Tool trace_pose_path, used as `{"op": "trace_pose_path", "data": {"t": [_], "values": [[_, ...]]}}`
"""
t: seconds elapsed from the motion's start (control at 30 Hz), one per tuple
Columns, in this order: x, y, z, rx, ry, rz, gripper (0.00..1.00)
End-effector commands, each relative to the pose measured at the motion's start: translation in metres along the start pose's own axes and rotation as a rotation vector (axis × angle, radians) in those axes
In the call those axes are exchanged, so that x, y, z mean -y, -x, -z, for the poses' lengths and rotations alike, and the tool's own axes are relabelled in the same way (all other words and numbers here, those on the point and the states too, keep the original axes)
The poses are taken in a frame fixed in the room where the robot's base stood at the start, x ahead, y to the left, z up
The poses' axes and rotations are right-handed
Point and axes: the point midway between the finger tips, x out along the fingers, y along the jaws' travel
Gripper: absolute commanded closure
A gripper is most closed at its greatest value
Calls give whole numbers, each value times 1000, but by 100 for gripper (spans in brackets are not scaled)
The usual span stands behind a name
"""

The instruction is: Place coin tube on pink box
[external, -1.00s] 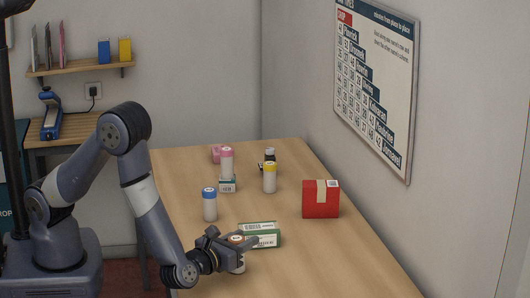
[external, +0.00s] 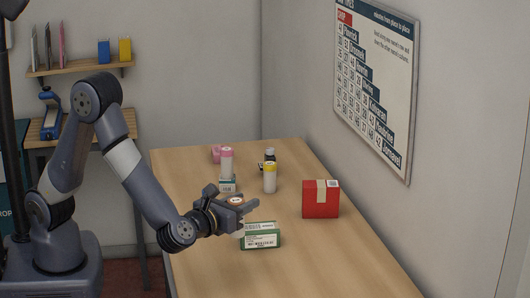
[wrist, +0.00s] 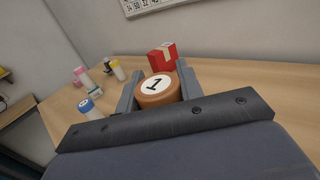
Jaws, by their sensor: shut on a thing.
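My gripper (external: 240,206) is shut on a coin tube with a copper-brown cap, held above the counter. In the external view the gripper hides most of the tube. The pink box (external: 216,153) lies at the far left end of the counter, beyond my gripper and apart from it. It is partly hidden by a pink-capped tube (external: 227,160).
The pink-capped tube stands at a small green-and-white box (external: 229,186). A yellow-capped tube (external: 270,180), dark bottle (external: 270,155) and red box (external: 321,199) stand nearby. A green-and-white box (external: 261,236) lies below my gripper. A blue-capped tube (wrist: 90,110) shows in the wrist view. The near counter is clear.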

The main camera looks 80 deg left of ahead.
Motion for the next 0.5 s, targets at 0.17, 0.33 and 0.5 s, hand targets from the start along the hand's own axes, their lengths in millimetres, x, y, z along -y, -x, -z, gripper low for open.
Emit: {"op": "trace_pose_path", "data": {"t": [0.17, 0.33, 0.5], "values": [[-3, -36, 7, 1, 0, -35, 92], [-16, -104, 14, 1, 1, -86, 92], [-43, -176, 16, 2, 2, -134, 92]]}}
